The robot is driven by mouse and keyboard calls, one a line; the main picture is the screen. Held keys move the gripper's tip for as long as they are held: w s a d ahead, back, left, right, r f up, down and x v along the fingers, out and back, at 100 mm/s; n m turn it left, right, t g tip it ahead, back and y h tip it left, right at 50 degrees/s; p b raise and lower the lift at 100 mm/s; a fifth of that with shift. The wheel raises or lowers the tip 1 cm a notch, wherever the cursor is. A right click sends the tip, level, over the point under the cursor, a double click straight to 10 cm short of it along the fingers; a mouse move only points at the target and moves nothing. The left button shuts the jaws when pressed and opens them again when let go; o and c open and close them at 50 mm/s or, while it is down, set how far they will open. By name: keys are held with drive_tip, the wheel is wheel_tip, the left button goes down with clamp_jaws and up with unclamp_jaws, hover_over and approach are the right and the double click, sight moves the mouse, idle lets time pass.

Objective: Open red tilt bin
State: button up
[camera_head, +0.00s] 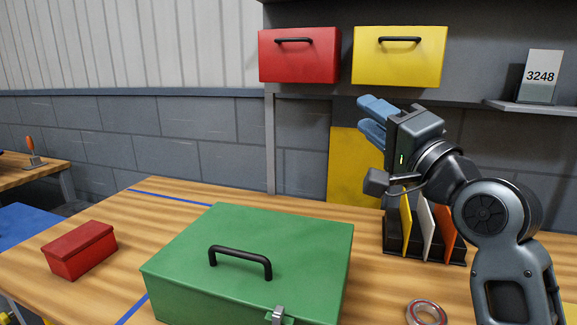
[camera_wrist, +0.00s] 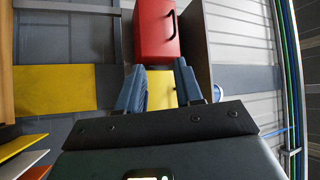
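The red tilt bin (camera_head: 299,60) hangs under the back shelf at the left, beside a yellow bin (camera_head: 398,65). Its front looks shut, with a black bar handle (camera_head: 294,40) near the top edge. My gripper (camera_head: 363,112) is below and to the right of the red bin, under the yellow bin, with its blue fingers pointing left. In the wrist view, the fingers (camera_wrist: 160,68) are apart and empty. The red bin (camera_wrist: 154,40) shows beyond the fingertips there, with its handle (camera_wrist: 172,24) on the right side. Nothing touches the handle.
A green toolbox (camera_head: 255,255) with a black handle stands on the wooden table. A small red box (camera_head: 80,250) is at the left. A divider rack (camera_head: 395,243) and a tape roll (camera_head: 426,313) are near my arm. A 3248 card (camera_head: 540,75) stands at the right.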

drive_tip(key=s+d+f+h, duration=0.1)
drive_tip(key=s+f+h, duration=0.1)
drive_tip(key=s+f, duration=0.4)
drive_tip(key=s+d+f+h, duration=0.2)
drive_tip(key=s+f, duration=0.4)
drive_tip(key=f, duration=0.6)
drive_tip(key=s+d+f+g+h, duration=0.1)
drive_tip(key=s+f+h, duration=0.2)
drive_tip(key=s+f, duration=0.3)
drive_tip(key=shift+s+d+f, duration=0.15)
drive_tip(key=shift+s+f, duration=0.05)
drive_tip(key=shift+f, duration=0.55)
drive_tip(key=shift+s+d+f, duration=0.15)
drive_tip(key=shift+s+f, duration=0.05)
drive_tip(key=shift+f, duration=0.55)
drive_tip(key=s+d+f+n+g, duration=0.1)
drive_tip(key=s+n, duration=0.1)
drive_tip(key=s, duration=0.7)
drive_tip(key=s+d+f+n+g+h, duration=0.1)
drive_tip(key=s+f+n, duration=0.1)
drive_tip(key=s, duration=0.8)
drive_tip(key=s+d+f+n+g+h, duration=0.1)
drive_tip(key=s+n, duration=0.3)
drive_tip(key=s, duration=0.6)
drive_tip(key=shift+s+d+f, duration=0.2)
drive_tip(key=shift+d+f, duration=0.05)
drive_tip(key=shift+d, duration=0.15)
drive_tip(key=shift+s+r+n, duration=0.2)
drive_tip(key=shift+s+n, duration=0.2)
drive_tip(key=shift+s, duration=0.05)
